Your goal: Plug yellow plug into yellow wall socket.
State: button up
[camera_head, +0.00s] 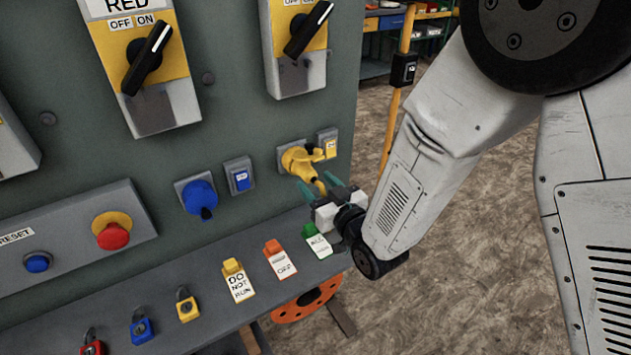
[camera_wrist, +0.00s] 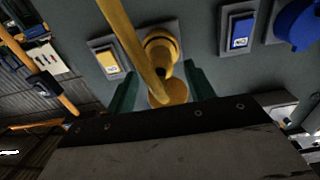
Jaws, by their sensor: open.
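The yellow wall socket (camera_head: 294,158) is on the grey panel in the head view, and its round yellow body (camera_wrist: 160,45) is at top centre in the wrist view. The yellow plug (camera_head: 312,174) (camera_wrist: 174,90) is at the socket's front, angled downward. It appears to be in the socket, but I cannot tell how deep. A thick yellow strip, perhaps its cable, crosses in front in the wrist view. My gripper (camera_head: 320,186) (camera_wrist: 160,84) is open, its teal fingers on either side of the plug's outer end. Contact is not clear.
A blue socket (camera_head: 199,196) is to the left on the panel. Below, a ledge carries several padlocks and tags, including a green one (camera_head: 310,230) close under my gripper. A yellow post (camera_head: 398,85) stands behind at right. Open floor lies beyond the panel's right edge.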

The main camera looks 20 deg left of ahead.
jog(key=shift+v, duration=2.25)
jog(key=d+f+g+h, duration=0.1)
jog(key=f+h, duration=0.1)
jog(key=f, duration=0.1)
jog(key=s+d+f+g+h, duration=0.1)
jog(key=f, duration=0.2)
jog(key=d+f+g+h, duration=0.1)
jog(key=f+g+h, duration=0.1)
jog(key=f, duration=0.1)
jog(key=shift+s+d+f+h, duration=0.3)
jog(key=shift+s+d+f, duration=0.05)
jog(key=s+d+r+m+g+h, duration=0.2)
jog(key=s+d+r+g+h, duration=0.3)
jog(key=d, duration=0.6)
jog(key=s+d+r+m+g+h, duration=0.25)
jog(key=d+r, duration=0.45)
jog(key=d, duration=0.5)
jog(key=s+d+r+m+t, duration=0.1)
jog(key=s+d+r+m, duration=0.4)
jog(key=s+d+r, duration=0.7)
notch_tip(320, 180, up, 3)
jog(key=shift+s+d+f, duration=0.15)
jog(key=shift+s+d, duration=0.15)
jog(key=shift+d, duration=0.25)
